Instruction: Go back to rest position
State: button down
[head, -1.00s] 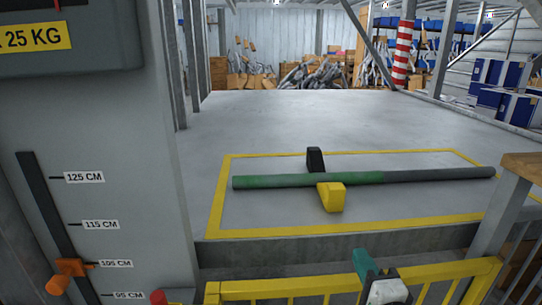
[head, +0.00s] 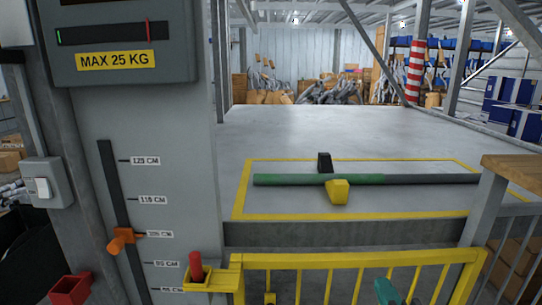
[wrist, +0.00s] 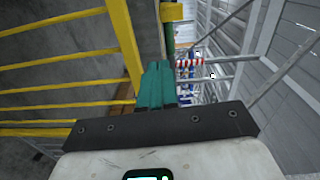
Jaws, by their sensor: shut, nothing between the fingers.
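My gripper shows as teal fingers in the wrist view (wrist: 155,84). The fingers are pressed together, with nothing between them. In the head view its teal part (head: 388,290) is at the bottom edge, in front of the yellow gate (head: 360,262), and the rest is cut off. In the wrist view yellow bars lie to the left of the fingers, and a dark green bar with a yellow collar is just beyond them. I cannot tell whether the fingers touch it.
A green and grey bar (head: 415,179) lies on the platform, by a black block (head: 325,162) and a yellow block (head: 337,190). A grey column (head: 155,150) with an orange slider handle (head: 121,238) stands left. A red handle (head: 195,265) is beside the gate. A wood-topped post stands right.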

jog(key=s+d+f+n+g+h, duration=0.1)
jog(key=s+d+f+n+g, duration=0.25)
jog(key=s+f, duration=0.4)
jog(key=s+d+f+n+g, duration=0.3)
jog(key=s+f+n+g, duration=0.15)
jog(key=f, duration=0.55)
jog(key=s+f+n+g, duration=0.4)
jog(key=s, duration=0.6)
jog(key=s+f+n+g+y, duration=0.1)
jog(key=s+f+n+g, duration=0.3)
jog(key=s, duration=0.6)
jog(key=shift+a+f+n+g, duration=0.2)
jog(key=shift+f+n+g, duration=0.15)
jog(key=shift+n, duration=0.35)
